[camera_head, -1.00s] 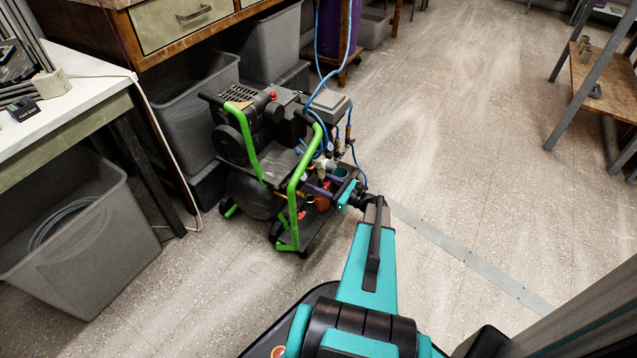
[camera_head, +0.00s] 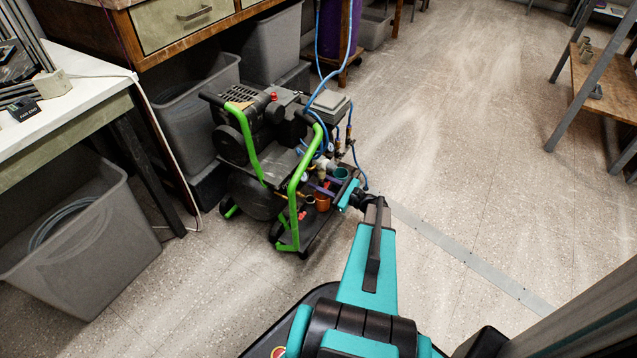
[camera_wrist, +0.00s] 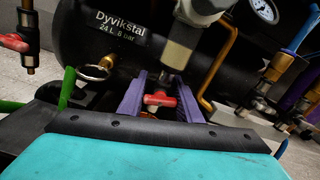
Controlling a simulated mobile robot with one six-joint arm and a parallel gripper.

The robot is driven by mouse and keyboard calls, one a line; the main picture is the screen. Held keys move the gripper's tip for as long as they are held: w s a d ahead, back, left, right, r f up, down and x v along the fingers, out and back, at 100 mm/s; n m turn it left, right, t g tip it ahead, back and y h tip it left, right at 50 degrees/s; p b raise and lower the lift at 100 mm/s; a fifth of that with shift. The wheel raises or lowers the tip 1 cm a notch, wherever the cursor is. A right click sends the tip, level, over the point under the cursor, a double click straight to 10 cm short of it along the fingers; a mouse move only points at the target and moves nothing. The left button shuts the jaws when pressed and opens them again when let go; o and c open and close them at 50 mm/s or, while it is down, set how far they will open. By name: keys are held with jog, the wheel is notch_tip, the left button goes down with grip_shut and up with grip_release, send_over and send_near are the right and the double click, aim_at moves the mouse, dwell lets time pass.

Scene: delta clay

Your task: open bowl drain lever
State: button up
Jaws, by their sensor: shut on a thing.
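The red drain lever (camera_wrist: 160,99) sits below a grey metal bowl fitting (camera_wrist: 179,50), in the middle of the wrist view. My gripper (camera_wrist: 160,104) has its two purple fingers on either side of this lever and is shut on it. The lever lies roughly crosswise in the wrist view. Its contact with each finger is partly hidden. In the head view my gripper (camera_head: 322,188) reaches into the front of the black compressor (camera_head: 262,125) with green handles, and the lever is too small to make out there.
A black tank (camera_wrist: 100,50) is close behind the fingers. Another red lever (camera_wrist: 14,42) on a brass valve is at left. A brass pipe (camera_wrist: 218,65) and gauge (camera_wrist: 262,10) are at right. Open floor (camera_head: 450,170) lies to the right.

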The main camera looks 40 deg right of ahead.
jog(key=shift+n, duration=1)
jog(key=shift+s, duration=0.1)
jog(key=o, duration=1)
jog(key=shift+o, duration=0.2)
jog(key=shift+v, duration=0.9)
jog(key=p+v, duration=0.4)
jog(key=v, duration=0.8)
